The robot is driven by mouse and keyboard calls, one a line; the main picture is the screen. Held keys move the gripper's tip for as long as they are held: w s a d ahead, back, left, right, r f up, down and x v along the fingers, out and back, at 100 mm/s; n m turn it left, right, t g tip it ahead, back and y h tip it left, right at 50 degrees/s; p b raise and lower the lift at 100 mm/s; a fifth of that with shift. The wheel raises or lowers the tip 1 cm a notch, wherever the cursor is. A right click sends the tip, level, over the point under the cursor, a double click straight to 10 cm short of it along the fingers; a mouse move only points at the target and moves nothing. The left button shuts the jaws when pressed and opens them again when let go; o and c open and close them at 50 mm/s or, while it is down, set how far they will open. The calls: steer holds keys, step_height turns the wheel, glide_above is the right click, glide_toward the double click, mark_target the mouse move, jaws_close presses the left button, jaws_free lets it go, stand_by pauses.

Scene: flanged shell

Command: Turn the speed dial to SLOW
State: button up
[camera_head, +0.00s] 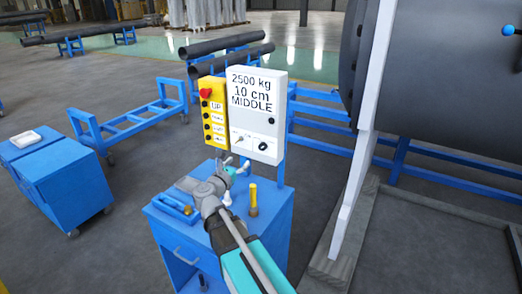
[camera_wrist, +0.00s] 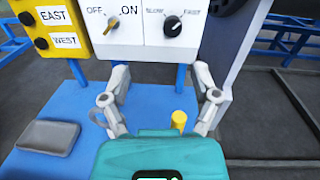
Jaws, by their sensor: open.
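The speed dial (camera_wrist: 172,26) is a round black knob on the white control panel, between the labels SLOW on its left and FAST on its right. A light pointer mark on it seems to lean to the upper right, toward FAST. The dial shows small in the head view (camera_head: 263,146), low on the panel. My gripper (camera_wrist: 162,72) is open and empty, its two fingers spread below the dial and apart from it. In the head view my gripper (camera_head: 232,165) is just in front of the panel's lower left.
An OFF/ON switch (camera_wrist: 110,25) sits left of the dial. A yellow button box (camera_head: 213,112) adjoins the white panel (camera_head: 270,90), which reads 2500 kg, 10 cm, MIDDLE. A blue cabinet (camera_head: 275,215) with a yellow cylinder (camera_head: 253,198) stands below. A large dark shell (camera_head: 450,80) is at right.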

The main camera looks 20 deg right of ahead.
mark_target(261, 147)
steer(key=shift+s+d+f+m+g+h, duration=0.4)
steer(key=shift+m+g, duration=0.2)
steer(key=shift+m, duration=0.2)
steer(key=shift+x, duration=6.85)
steer(key=shift+f, duration=0.15)
jaws_close()
